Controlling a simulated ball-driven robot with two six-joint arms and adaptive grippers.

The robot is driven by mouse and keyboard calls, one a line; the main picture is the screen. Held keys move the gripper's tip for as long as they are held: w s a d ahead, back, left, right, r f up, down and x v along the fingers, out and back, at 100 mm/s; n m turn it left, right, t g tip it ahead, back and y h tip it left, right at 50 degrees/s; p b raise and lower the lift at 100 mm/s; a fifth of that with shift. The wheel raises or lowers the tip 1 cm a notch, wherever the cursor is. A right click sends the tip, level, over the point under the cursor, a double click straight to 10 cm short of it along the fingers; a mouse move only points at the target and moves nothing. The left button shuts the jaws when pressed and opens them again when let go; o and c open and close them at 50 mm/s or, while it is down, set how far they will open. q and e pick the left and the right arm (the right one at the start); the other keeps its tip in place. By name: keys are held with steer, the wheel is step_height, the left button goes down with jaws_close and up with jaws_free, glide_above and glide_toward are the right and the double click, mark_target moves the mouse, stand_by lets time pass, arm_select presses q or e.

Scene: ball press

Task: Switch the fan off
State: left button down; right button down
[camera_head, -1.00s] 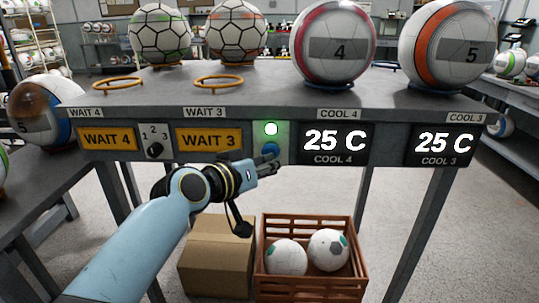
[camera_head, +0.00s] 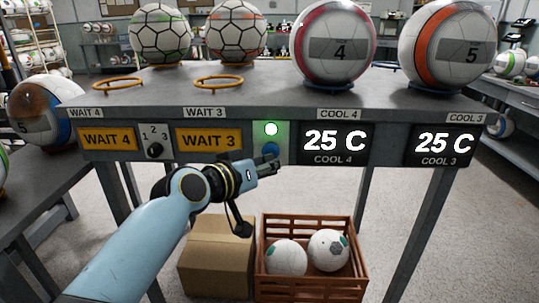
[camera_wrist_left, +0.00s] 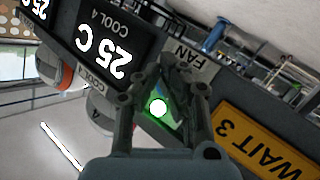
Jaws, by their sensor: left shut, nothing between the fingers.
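The fan's control is a blue round button (camera_head: 270,150) on the front panel of the bench, below a lit green lamp (camera_head: 270,129). My left gripper (camera_head: 276,165) is shut and empty just below and in front of the button; whether it touches the button I cannot tell. In the left wrist view the picture is turned over. There my left gripper (camera_wrist_left: 172,62) covers the button, the green lamp (camera_wrist_left: 157,107) shows between its fingers, and a FAN label (camera_wrist_left: 184,58) lies close by. My right gripper is not in view.
Displays reading 25 C (camera_head: 335,140) sit right of the button, an orange WAIT 3 sign (camera_head: 209,139) and a numbered dial (camera_head: 155,150) left. Balls stand on the bench (camera_head: 270,95). A cardboard box (camera_head: 215,262) and a brown crate (camera_head: 312,290) with two balls are below.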

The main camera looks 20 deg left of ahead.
arm_select(q)
steer(key=shift+w+a, duration=0.15)
steer(key=shift+w, duration=0.25)
steer(key=shift+s+r, duration=0.1)
steer(key=shift+s, duration=0.3)
steer(key=s+d+p, duration=0.1)
steer(key=s+d, duration=0.1)
steer(key=s, duration=0.3)
steer(key=shift+s, duration=0.4)
stand_by(0.4)
